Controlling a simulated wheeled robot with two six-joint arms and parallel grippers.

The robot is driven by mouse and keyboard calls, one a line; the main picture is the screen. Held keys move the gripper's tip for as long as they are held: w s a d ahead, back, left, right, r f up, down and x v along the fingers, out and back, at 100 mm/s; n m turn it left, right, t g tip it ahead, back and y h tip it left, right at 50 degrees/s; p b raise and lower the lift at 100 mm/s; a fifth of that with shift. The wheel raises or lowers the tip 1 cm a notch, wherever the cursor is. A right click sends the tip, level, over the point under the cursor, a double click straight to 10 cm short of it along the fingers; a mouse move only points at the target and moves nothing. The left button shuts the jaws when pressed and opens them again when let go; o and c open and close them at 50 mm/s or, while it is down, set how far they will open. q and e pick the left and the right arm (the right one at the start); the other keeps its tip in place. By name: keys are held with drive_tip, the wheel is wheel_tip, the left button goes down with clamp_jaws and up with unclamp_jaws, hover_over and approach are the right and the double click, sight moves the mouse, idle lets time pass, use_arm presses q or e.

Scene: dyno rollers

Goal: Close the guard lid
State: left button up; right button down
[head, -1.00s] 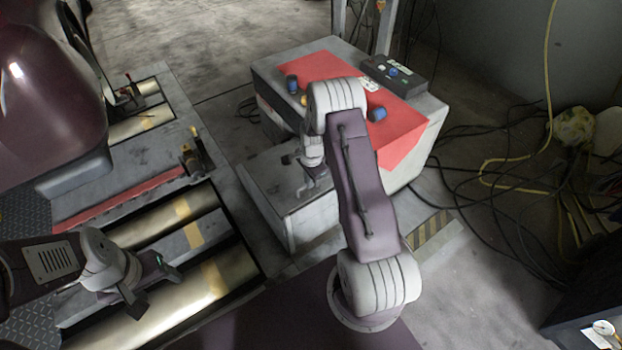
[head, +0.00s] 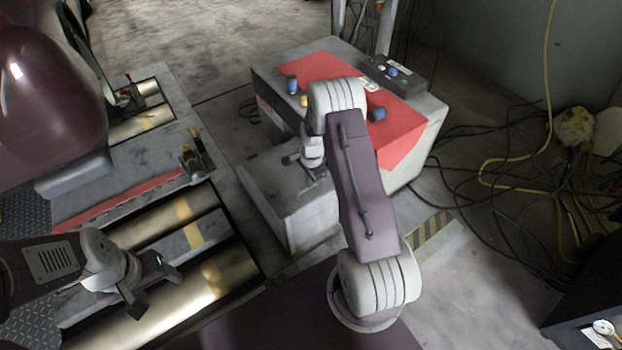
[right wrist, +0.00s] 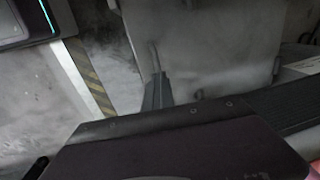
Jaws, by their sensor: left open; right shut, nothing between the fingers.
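The guard lid looks to be the light grey panel (head: 262,195) on the near left side of the grey cabinet with the red top (head: 325,68). It stands out from the cabinet rather than lying flat over the red top. My right gripper (head: 312,175) is at the inner side of this panel, partly hidden by my own arm. In the right wrist view its shut, empty fingers (right wrist: 158,92) point at a grey plate (right wrist: 215,45); I cannot tell whether they touch it. My left gripper (head: 150,285) is open and empty over the rollers.
Metal rollers (head: 215,275) lie in the floor frame at the left, with a red strip (head: 120,200) beside them. Blue knobs (head: 377,114) and a black control box (head: 396,72) sit on the cabinet. Cables (head: 490,165) cover the floor at the right.

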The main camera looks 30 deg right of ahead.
drive_tip(key=c, duration=2.2)
unclamp_jaws()
drive_tip(key=c, duration=1.5)
unclamp_jaws()
drive_tip(key=shift+r, duration=0.1)
drive_tip(key=r+p, duration=0.1)
drive_tip(key=r, duration=0.2)
drive_tip(key=s+r+p, duration=0.1)
drive_tip(key=r+p, duration=0.1)
drive_tip(key=r, duration=0.1)
drive_tip(key=r+p, duration=0.2)
drive_tip(key=r, duration=0.1)
drive_tip(key=shift+s, duration=0.35)
